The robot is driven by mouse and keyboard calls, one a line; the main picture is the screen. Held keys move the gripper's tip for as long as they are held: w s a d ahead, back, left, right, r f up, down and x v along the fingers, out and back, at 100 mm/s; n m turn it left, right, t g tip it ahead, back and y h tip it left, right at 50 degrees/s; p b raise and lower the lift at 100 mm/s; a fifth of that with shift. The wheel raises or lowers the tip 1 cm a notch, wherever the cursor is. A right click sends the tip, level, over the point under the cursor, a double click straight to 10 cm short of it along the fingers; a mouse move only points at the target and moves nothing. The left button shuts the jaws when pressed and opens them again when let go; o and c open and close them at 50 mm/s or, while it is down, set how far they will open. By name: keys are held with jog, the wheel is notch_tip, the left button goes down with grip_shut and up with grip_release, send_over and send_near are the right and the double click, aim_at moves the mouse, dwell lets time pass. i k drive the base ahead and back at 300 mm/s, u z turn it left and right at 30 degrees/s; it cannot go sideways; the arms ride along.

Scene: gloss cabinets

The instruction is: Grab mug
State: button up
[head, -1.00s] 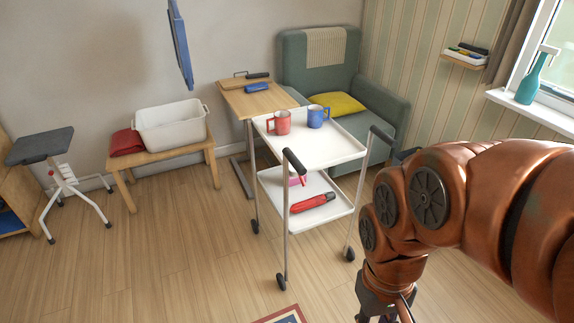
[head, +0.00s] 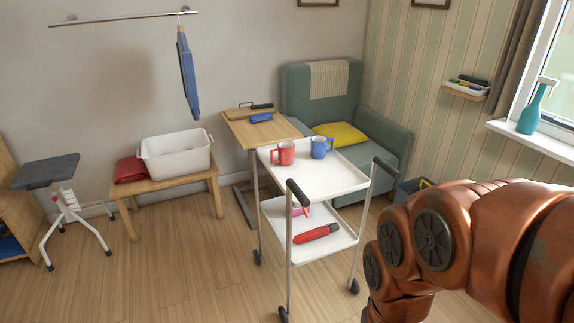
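Two mugs stand upright on the top shelf of a white trolley (head: 318,183). One is a red mug (head: 287,153) with its handle to the left; the other is a blue mug (head: 319,148) just right of it, with its handle also on the left. They stand close together near the shelf's far edge. My copper arm comes in from the right, in front of the trolley's right side. My gripper is below the bottom edge of the picture and does not show.
The trolley's lower shelf holds a red folded umbrella (head: 316,233) and a small pink item. Behind it stand a wooden side table (head: 262,131) and a green armchair (head: 366,115). A bench (head: 180,179) with a white tub stands left. The floor at front left is clear.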

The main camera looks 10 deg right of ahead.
aim_at(282, 155)
jog(key=u, duration=0.55)
jog(key=i, duration=0.9)
jog(key=u, duration=0.4)
jog(key=i, duration=1)
jog(key=z, duration=0.25)
